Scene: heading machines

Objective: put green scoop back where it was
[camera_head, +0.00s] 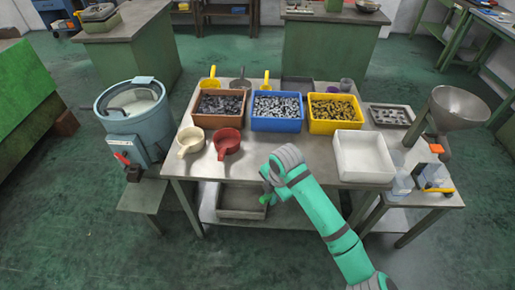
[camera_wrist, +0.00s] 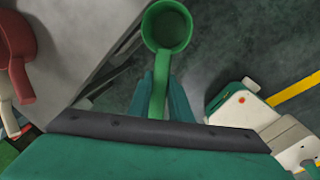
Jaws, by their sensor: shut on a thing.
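The green scoop (camera_wrist: 167,28) has a round cup and a straight handle. My gripper (camera_wrist: 163,92) is shut on the handle, with the cup beyond the fingertips. In the head view, my gripper (camera_head: 268,180) is just off the front edge of the metal table (camera_head: 250,168). A small part of the green scoop (camera_head: 265,199) shows below it, over the lower shelf area; the rest is hidden by the arm. A red scoop (camera_head: 227,143) and a cream scoop (camera_head: 191,142) lie at the table's front left.
Brown (camera_head: 208,116), blue (camera_head: 272,124) and yellow (camera_head: 341,126) bins of metal parts stand mid-table, with yellow and dark scoops behind. A white bin (camera_head: 363,157) is front right. Bare tabletop lies between the red scoop and white bin. A grey tray (camera_head: 241,204) is underneath.

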